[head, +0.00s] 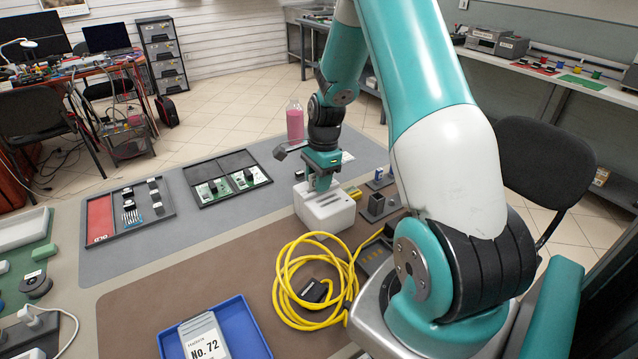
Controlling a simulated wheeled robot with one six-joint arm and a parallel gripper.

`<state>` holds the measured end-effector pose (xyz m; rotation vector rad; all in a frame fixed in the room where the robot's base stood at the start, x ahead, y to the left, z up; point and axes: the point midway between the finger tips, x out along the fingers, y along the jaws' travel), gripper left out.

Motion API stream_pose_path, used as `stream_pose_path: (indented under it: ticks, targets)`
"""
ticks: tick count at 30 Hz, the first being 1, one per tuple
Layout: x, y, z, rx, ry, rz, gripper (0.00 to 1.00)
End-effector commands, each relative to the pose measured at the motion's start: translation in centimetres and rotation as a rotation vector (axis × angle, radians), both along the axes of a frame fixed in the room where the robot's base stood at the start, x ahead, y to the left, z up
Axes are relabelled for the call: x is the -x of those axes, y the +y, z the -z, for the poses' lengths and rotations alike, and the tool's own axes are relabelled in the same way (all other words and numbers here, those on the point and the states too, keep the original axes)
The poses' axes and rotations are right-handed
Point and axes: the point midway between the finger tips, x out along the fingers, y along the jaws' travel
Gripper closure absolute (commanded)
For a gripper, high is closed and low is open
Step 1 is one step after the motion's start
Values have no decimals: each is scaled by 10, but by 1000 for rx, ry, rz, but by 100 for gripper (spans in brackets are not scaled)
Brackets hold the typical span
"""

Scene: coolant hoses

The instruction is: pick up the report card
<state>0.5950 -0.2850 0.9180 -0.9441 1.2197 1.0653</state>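My gripper (320,184) points down at the far side of the work table, just above or behind a white block-like box (325,208) with slots. Its fingertips are small and partly hidden, so I cannot tell whether they are open or touch the box. A grey and white piece marked "No. 72" (205,338) lies in a blue tray (250,335) at the near edge. I cannot tell which is the report card.
A yellow hose coil (283,284) lies right of the blue tray. A pink bottle (295,121) stands behind my gripper. Black trays (170,212) with small parts and circuit boards lie to the left. The brown mat's left part is clear.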

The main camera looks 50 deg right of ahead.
Motion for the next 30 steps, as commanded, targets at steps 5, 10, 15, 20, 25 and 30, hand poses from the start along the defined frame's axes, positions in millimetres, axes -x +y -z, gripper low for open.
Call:
stream_pose_path:
  ticks: [5,10,15,20,25,30]
  targets:
    - [0,0,0,0,0,0,85]
    - [0,0,0,0,0,0,100]
    - [0,0,-1,0,0,0,100]
    - [0,0,-3,0,-1,0,100]
    - [-1,-1,-18,2,-3,0,100]
    - [-1,-1,-50,3,-5,1,100]
